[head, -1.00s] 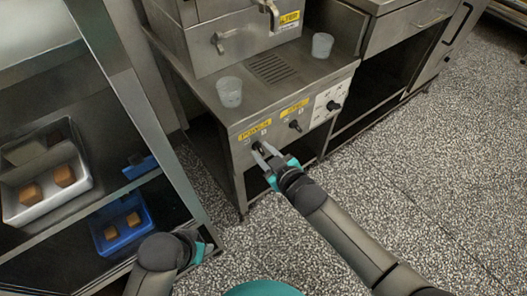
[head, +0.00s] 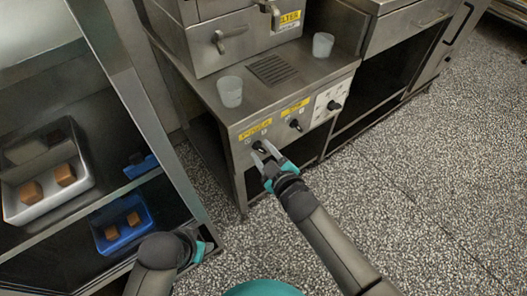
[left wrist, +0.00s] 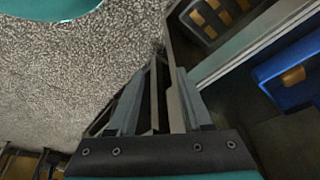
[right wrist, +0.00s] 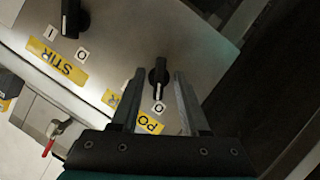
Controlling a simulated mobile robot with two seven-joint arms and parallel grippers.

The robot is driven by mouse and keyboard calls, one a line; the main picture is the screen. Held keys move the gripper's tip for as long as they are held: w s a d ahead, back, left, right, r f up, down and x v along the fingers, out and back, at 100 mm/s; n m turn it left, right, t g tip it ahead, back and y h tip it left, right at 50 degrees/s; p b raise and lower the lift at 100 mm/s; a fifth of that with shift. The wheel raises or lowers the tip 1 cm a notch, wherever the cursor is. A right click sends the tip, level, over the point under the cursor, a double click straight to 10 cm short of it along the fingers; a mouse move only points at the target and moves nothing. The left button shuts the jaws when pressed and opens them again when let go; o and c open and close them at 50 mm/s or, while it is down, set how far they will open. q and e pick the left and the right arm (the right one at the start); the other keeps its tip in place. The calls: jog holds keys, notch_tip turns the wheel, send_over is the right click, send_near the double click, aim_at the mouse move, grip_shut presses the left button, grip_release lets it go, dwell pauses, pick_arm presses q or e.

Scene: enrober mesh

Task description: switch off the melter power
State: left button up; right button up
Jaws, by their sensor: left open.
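The melter's front panel carries the power knob (head: 260,149), a black rotary knob beside a yellow POWER label (head: 255,130). In the right wrist view the power knob (right wrist: 158,78) lies between my right fingertips, with a gap visible on both sides. Its white pointer line seems to face the O mark (right wrist: 158,107); the label is partly hidden by a finger. My right gripper (head: 263,154) is open at the panel; whether it touches the knob I cannot tell. My left gripper (head: 204,246) is open and empty, low beside the shelf, and also shows in the left wrist view (left wrist: 155,85).
The stir knob (head: 296,125) and another black knob (head: 334,105) sit further right on the panel. Two clear cups (head: 230,92) (head: 322,45) stand on the top. At left, a shelf holds a white tray (head: 50,205) and a blue tray (head: 120,243) with brown blocks.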

jog(key=shift+s, duration=0.1)
jog(key=shift+s+d+r, duration=0.15)
pick_arm(q)
jog(key=s+a+f+p, duration=0.2)
jog(key=s+f+p, duration=0.1)
jog(key=f, duration=0.3)
jog(key=s+a+f+g+p, duration=0.1)
jog(key=s+f+p, duration=0.2)
jog(key=f, duration=0.3)
jog(key=shift+s+a+y, duration=0.3)
jog(key=shift+s+a, duration=0.05)
jog(key=shift+s, duration=0.05)
pick_arm(e)
jog(key=v, duration=1.4)
jog(key=shift+s, duration=0.3)
jog(key=shift+d+r, duration=0.1)
